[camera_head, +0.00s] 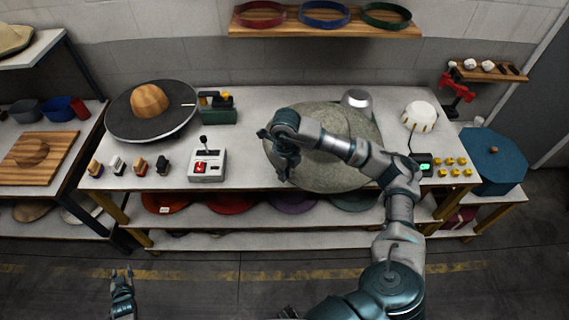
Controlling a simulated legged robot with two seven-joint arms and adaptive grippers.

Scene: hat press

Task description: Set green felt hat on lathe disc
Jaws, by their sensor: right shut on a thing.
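The green felt hat (345,176) is a wide, mottled grey-green round on the middle right of the workbench. My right forearm crosses over it and hides part of it. My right gripper (282,172) points down at the hat's left edge and is shut on the brim there. The lathe disc (123,123) is a dark round plate on the left of the bench, with a rounded wooden block (149,101) at its middle and no hat on it. My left gripper (122,272) is low at the left, in front of the bench, open and empty.
Between disc and hat stand a control box (207,165) with a lever and a green box (218,112). Several small brushes or blocks line the front left edge. A silver cylinder (356,99) stands behind the hat; a white round piece (420,116) is to its right.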

